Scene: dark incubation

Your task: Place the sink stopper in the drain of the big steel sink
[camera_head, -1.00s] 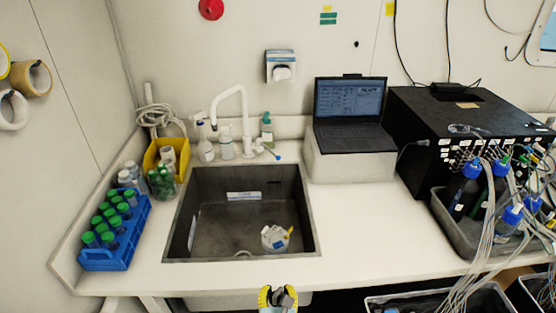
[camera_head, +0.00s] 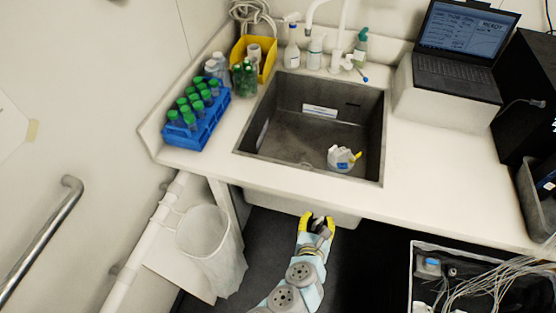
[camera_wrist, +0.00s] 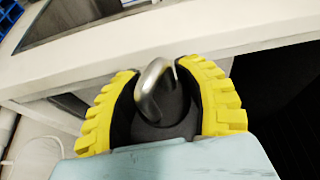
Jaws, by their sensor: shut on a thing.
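The big steel sink (camera_head: 375,140) is set in the white counter in the head view, dark grey inside. My gripper (camera_head: 318,220) is in front of the counter's front edge, below the sink's rim level in the picture. Its yellow-padded fingers (camera_wrist: 160,95) are shut on the dark sink stopper (camera_wrist: 172,112), which has a metal loop (camera_wrist: 150,88) on top. A corner of the sink (camera_wrist: 70,20) shows in the wrist view.
A blue rack of green-capped tubes (camera_head: 203,127) stands left of the sink. The white tap (camera_head: 340,35) and several bottles are behind it. A laptop (camera_head: 460,45) sits at the right. A bin (camera_head: 203,235) and a grey crate (camera_head: 425,248) flank my arm below the counter.

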